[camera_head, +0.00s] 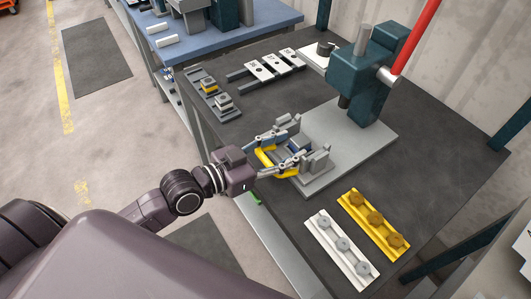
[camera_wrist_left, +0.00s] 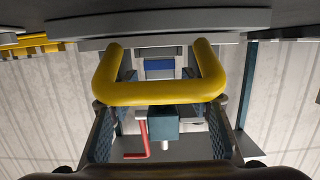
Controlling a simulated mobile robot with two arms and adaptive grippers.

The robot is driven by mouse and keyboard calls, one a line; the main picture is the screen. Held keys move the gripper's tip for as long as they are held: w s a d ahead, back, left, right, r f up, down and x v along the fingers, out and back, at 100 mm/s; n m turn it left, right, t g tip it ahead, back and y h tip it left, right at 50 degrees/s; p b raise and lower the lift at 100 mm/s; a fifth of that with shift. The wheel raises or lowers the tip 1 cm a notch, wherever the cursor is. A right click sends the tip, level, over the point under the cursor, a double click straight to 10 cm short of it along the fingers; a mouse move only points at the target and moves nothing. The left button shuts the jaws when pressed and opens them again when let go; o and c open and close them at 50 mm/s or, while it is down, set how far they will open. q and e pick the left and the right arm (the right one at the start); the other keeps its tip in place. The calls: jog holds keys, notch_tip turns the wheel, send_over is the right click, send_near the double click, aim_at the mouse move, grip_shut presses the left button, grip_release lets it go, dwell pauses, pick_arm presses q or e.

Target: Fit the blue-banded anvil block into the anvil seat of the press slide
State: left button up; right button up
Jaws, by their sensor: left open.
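The press slide, with a yellow U-shaped handle (camera_head: 265,158), sits at the front of the grey press base. The handle fills the middle of the left wrist view (camera_wrist_left: 160,92). The blue-banded anvil block (camera_head: 293,146) shows as a small blue patch behind the handle, partly hidden by my gripper. In the left wrist view its blue band (camera_wrist_left: 158,67) lies between grey walls; I cannot tell whether it is fully down in the seat. My left gripper (camera_head: 284,150) is open, its fingers on either side of the handle. My right gripper is out of view.
The teal press (camera_head: 373,75) with its red lever stands on a grey base plate (camera_head: 350,140). A rack (camera_head: 225,114) at left holds a yellow-banded block and a pale one. White (camera_head: 357,268) and yellow (camera_head: 390,251) trays with knobs lie front right.

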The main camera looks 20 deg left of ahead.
pick_arm(q)
jog(key=v, duration=0.7)
jog(key=shift+s+a+r, duration=0.15)
jog(key=shift+s, duration=0.1)
dwell(0.3)
